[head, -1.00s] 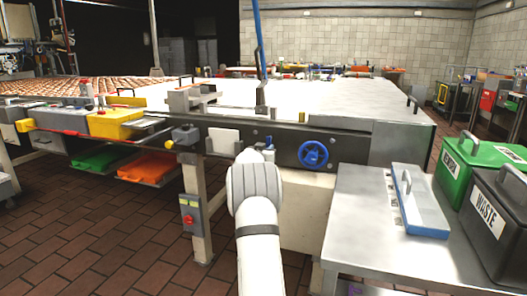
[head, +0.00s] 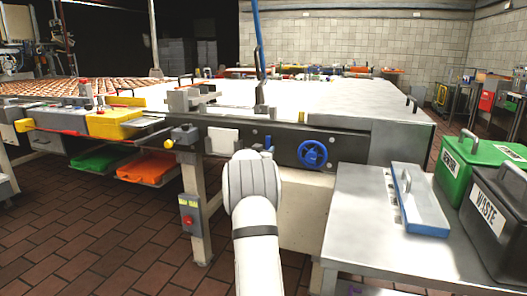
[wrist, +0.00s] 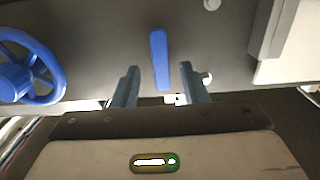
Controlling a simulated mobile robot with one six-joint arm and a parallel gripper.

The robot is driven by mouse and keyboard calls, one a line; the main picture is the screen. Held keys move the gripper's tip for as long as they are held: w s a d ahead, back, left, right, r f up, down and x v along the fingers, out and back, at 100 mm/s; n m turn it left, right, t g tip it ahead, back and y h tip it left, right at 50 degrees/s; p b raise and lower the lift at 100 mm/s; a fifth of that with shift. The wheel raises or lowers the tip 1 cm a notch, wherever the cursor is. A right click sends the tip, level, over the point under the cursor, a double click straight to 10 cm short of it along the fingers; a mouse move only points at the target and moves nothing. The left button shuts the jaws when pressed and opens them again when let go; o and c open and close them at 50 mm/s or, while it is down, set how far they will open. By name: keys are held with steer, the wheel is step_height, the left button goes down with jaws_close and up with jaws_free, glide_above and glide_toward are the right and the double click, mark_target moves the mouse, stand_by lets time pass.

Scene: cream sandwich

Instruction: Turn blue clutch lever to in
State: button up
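The blue clutch lever (wrist: 159,58) shows in the wrist view as a flat blue bar on the grey machine panel, slightly tilted. In the head view only a small blue tip (head: 268,142) shows above my arm, apparently the same lever. My gripper (wrist: 161,86) is open in the wrist view. Its two fingers are apart, one on each side of the lever's lower end in the picture. Contact with the lever cannot be told. In the head view my gripper is hidden behind my white arm.
A blue handwheel (head: 312,154) is on the same panel; it also shows in the wrist view (wrist: 15,80). A metal table (head: 355,235) at the right holds a blue-edged tray (head: 428,216), a green bin (head: 470,170) and a black waste bin (head: 490,225).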

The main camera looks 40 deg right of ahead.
steer(key=b+v, duration=0.1)
steer(key=v, duration=0.6)
steer(key=shift+a+b, duration=0.2)
steer(key=shift+b, duration=0.2)
stand_by(0.3)
steer(key=p+v, duration=0.2)
steer(key=v, duration=0.5)
steer(key=shift+s+a, duration=0.15)
steer(key=shift+a, duration=0.15)
stand_by(0.4)
steer(key=shift+r, duration=0.1)
